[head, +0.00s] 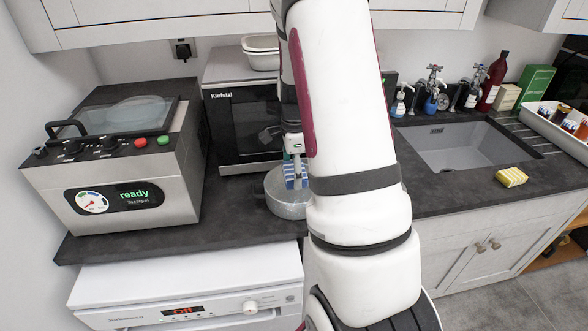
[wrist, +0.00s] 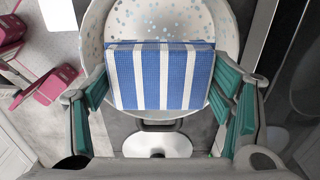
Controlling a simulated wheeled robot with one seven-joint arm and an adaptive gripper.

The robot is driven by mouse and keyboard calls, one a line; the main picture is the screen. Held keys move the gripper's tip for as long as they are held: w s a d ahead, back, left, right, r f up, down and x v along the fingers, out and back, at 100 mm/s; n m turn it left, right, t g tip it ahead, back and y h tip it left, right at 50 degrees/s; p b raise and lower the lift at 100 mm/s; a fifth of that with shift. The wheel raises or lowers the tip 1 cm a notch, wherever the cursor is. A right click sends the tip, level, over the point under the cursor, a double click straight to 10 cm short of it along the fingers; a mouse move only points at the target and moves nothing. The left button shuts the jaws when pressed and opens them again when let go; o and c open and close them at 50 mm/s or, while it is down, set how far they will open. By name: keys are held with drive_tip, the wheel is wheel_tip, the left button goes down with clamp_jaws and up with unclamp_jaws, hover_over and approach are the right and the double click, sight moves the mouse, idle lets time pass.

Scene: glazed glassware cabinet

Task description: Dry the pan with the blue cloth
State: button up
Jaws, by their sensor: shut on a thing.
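The blue cloth (wrist: 162,78), folded and striped blue and white, is between the teal-padded fingers of my gripper (wrist: 160,85), which is shut on it. In the head view the cloth (head: 295,178) hangs below my gripper (head: 295,158), at the pan. The round grey pan (head: 287,207) stands on the dark counter, partly hidden by my arm. In the wrist view the pan (wrist: 130,20) lies behind the cloth, its pale inside dotted with blue-grey spots. I cannot tell whether the cloth touches the pan.
A microwave (head: 240,125) stands behind the pan, with a white dish on top. A steel machine (head: 120,165) reading "ready" is at left. The sink (head: 450,148), a yellow sponge (head: 511,177) and bottles are at right. Counter left of the pan is bare.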

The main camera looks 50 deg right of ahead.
sight(295, 197)
drive_tip(key=shift+f+b, duration=1.65)
drive_tip(key=shift+f, duration=2.1)
drive_tip(key=shift+a, duration=0.1)
drive_tip(key=shift+a, duration=0.85)
drive_tip(key=shift+d+b, duration=0.35)
drive_tip(key=shift+d, duration=1.5)
drive_tip(key=shift+s+a+p, duration=0.1)
drive_tip(key=shift+a+p, duration=0.25)
drive_tip(key=shift+a, duration=1.55)
drive_tip(key=shift+d+b, duration=0.45)
drive_tip(key=shift+d, duration=1.45)
drive_tip(key=shift+a+f, duration=0.1)
drive_tip(key=shift+a, duration=0.65)
